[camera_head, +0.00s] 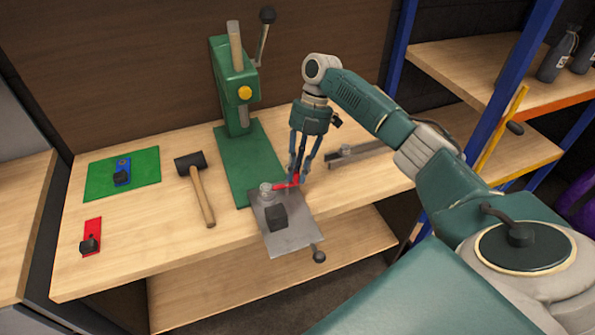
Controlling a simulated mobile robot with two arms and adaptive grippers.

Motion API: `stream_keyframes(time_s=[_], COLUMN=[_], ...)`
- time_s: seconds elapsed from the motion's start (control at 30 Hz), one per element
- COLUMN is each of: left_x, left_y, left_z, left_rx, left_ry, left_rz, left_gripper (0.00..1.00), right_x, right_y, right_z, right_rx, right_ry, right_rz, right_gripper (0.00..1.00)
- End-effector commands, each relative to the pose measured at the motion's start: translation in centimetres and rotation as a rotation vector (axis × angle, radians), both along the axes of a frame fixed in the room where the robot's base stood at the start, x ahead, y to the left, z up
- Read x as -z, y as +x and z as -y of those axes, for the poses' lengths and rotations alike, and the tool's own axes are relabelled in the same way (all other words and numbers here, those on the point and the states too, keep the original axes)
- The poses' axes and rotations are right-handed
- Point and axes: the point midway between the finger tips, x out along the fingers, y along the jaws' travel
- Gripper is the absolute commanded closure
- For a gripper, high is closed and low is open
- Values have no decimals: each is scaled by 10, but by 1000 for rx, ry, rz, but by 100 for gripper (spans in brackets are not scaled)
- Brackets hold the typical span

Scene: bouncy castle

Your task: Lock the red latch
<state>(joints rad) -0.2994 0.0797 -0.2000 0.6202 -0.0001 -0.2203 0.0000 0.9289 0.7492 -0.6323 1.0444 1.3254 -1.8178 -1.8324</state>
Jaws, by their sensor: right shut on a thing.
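The red latch (283,186) is a small red lever on the grey metal plate (295,238) at the front middle of the workbench. It extends right from a round silver knob (266,190). My right gripper (297,180) points down from above, and its fingers are shut on the red latch at its right end. The fingers partly cover that end. A black block (277,217) sits on the plate just in front of the latch. My left gripper is not in view.
A green press (234,90) stands behind the plate. A mallet (200,190), a green mat (110,178) with a blue piece, and a red piece (93,232) with a black clamp lie left. A metal bar (360,152) lies right. Shelves (480,70) stand at the right.

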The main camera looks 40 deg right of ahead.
Motion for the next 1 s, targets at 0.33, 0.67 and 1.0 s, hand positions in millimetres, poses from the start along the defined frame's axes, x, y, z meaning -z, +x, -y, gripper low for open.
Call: stream_keyframes(time_s=[0.33,0.67,1.0], left_x=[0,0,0], left_y=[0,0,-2], left_z=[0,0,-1], left_rx=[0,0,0], left_ry=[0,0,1], left_rz=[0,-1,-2], left_gripper=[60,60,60], right_x=[-1,-1,-9], right_y=[0,0,2], right_z=[-1,0,3], right_rx=[-4,-3,-1], right_ry=[1,1,0], right_rz=[1,1,3], right_gripper=[100,66,66])
